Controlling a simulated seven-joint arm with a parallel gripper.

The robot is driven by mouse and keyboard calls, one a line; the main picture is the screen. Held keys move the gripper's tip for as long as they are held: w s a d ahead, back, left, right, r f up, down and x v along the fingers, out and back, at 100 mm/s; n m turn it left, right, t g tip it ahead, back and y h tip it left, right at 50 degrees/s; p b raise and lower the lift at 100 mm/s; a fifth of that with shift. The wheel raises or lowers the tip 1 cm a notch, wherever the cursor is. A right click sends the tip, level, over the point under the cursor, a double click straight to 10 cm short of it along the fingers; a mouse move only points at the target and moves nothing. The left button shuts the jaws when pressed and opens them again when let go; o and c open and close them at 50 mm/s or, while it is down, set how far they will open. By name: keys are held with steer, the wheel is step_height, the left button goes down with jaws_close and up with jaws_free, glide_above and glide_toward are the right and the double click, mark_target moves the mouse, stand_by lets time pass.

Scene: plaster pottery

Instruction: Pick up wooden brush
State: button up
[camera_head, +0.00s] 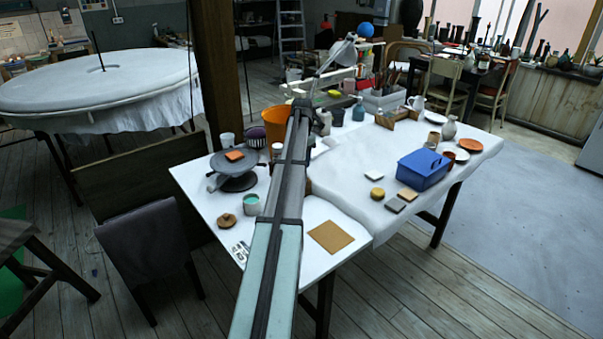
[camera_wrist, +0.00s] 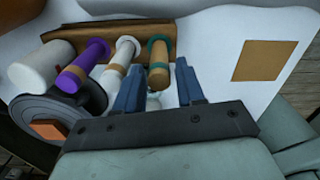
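My gripper (camera_wrist: 159,90) is open, with a clear gap between its two blue fingers in the wrist view. Just beyond the gap lies a tan wooden-looking piece with a green end (camera_wrist: 159,68). I cannot tell for certain whether this is the wooden brush. Beside it on the left lie a white piece with a tan band (camera_wrist: 122,60) and a purple piece (camera_wrist: 84,65). A pale thing shows partly between the fingers, too hidden to identify. In the head view my arm covers this part of the table, and the gripper does not show clearly.
A dark turntable (camera_head: 237,183) bears an orange block (camera_head: 234,155). A teal-topped cup (camera_head: 251,204) stands close to my arm. A brown board (camera_head: 330,237) lies flat on the right. A blue toolbox (camera_head: 423,170) and an orange bucket (camera_head: 274,121) stand farther off.

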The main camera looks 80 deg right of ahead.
steer(key=shift+w+f, duration=0.1)
steer(key=shift+f, duration=2.55)
jaws_close()
